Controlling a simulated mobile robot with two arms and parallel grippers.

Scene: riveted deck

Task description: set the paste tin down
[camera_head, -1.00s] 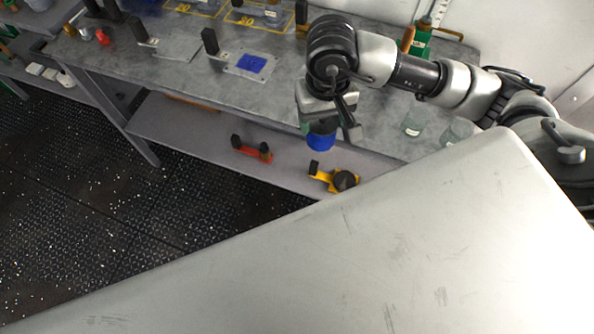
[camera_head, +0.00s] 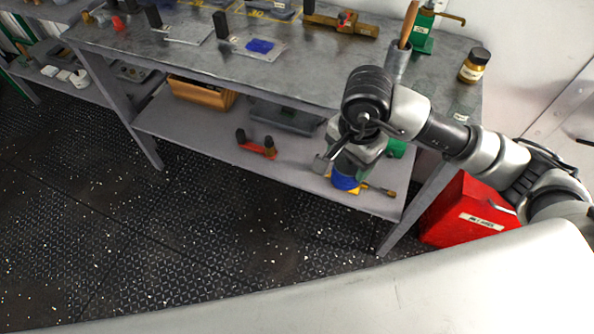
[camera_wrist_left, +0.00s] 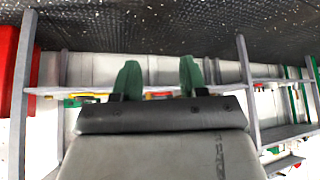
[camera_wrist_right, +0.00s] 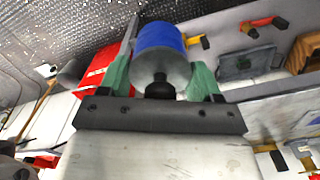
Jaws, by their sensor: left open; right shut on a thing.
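The paste tin, a blue cylinder with a grey end and a dark knob, shows in the right wrist view (camera_wrist_right: 160,40) and, partly hidden, in the head view (camera_head: 346,182). My right gripper (camera_wrist_right: 160,80) has its green fingers shut on it. In the head view the right gripper (camera_head: 350,163) is in front of the bench, with the tin overlapping the front of the lower shelf (camera_head: 205,138). I cannot tell whether the tin touches the shelf. My left gripper (camera_wrist_left: 158,75) is open and empty in the left wrist view, and is not in the head view.
An orange-red tool (camera_head: 257,148) lies on the lower shelf, and a yellow tool (camera_head: 378,190) is partly hidden behind the tin. A wooden box (camera_head: 202,93) stands deeper on the shelf. A red box (camera_head: 468,212) stands right of the bench leg. The bench top (camera_head: 300,72) holds several items.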

